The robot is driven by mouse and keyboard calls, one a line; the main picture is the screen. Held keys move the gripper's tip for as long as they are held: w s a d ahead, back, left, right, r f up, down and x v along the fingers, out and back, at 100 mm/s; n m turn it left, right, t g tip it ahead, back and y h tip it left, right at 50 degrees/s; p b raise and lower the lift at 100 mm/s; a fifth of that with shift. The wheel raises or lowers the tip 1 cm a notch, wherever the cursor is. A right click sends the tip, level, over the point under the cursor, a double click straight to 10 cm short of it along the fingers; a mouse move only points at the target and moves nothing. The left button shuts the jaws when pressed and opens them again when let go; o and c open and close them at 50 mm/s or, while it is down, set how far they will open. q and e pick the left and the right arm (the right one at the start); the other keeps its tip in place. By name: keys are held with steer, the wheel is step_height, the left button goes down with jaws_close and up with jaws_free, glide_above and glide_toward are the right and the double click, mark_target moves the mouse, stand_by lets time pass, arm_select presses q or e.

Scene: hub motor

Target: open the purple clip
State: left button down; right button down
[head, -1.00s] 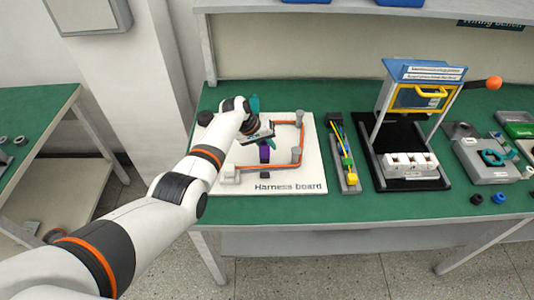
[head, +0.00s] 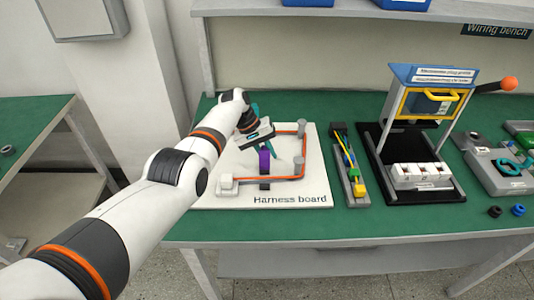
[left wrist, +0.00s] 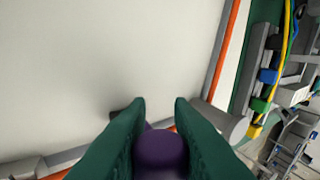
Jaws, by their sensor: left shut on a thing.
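The purple clip (head: 264,162) stands on the white harness board (head: 225,203), near the orange wire (head: 283,178) along the board's front. My left gripper (head: 266,146) comes down on it from above and is shut on its upper part. In the left wrist view the rounded purple top of the clip (left wrist: 160,148) sits between the two dark green fingers. The fingers hide the clip's sides. Whether the clip is open cannot be told. My right gripper is not in view.
Grey posts (head: 300,166) stand on the board at the wire's corners. A white connector (head: 227,183) sits at the wire's left end. To the right are a grey tray (head: 352,190) with coloured parts and a black fixture (head: 398,205) with a blue-and-yellow top.

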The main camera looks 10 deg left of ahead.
arm_select(q)
steer(key=c, duration=1.3)
jaws_free()
steer(key=shift+f, duration=0.1)
steer(key=shift+a+r, duration=0.15)
steer(key=shift+r, duration=0.3)
steer(key=p+v, duration=0.2)
steer(key=v, duration=0.1)
steer(key=shift+w, duration=0.1)
steer(key=v, duration=0.8)
steer(key=shift+a, duration=0.1)
